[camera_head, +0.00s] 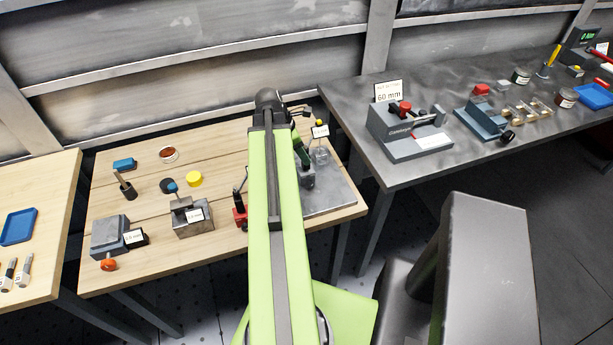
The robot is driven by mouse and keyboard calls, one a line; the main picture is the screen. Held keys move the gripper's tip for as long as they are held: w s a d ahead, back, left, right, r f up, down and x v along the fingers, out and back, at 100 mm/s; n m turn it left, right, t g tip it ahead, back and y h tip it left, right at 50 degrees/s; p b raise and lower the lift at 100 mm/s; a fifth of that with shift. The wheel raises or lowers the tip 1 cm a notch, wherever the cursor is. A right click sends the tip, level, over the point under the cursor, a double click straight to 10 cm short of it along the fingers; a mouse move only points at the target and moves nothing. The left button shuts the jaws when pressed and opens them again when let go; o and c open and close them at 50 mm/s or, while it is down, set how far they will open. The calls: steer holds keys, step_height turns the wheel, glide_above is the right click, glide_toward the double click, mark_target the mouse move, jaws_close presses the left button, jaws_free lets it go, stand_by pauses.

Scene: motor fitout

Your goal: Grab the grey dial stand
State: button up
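A small grey stand (321,155) with a white tag and a yellow-topped part stands toward the back of the grey plate on the middle wooden table. It looks like the grey dial stand, but its dial is too small to make out. My green arm reaches over the table and bends down just left of this stand. My gripper (305,172) appears low over the plate, left of and in front of the stand, partly hidden by my arm. Its fingers are too small and dark to show whether they are open or shut. I see no clear contact with the stand.
The grey plate (333,196) is bare at its front right. A red-based stand (240,213) is close left of my arm. Grey blocks (194,221) and a yellow disc (194,179) are farther left. A dark bench (415,177) with a 60 mm fixture stands right.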

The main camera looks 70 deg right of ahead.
steer(key=b+x, duration=0.1)
steer(key=x, duration=0.1)
steer(key=b+x, duration=0.2)
steer(key=shift+w+d+f+b, duration=0.1)
steer(key=shift+d+f+b, duration=0.15)
steer(key=shift+f+b, duration=0.1)
steer(key=shift+r, duration=0.2)
steer(key=shift+c, duration=0.3)
jaws_close()
stand_by(0.5)
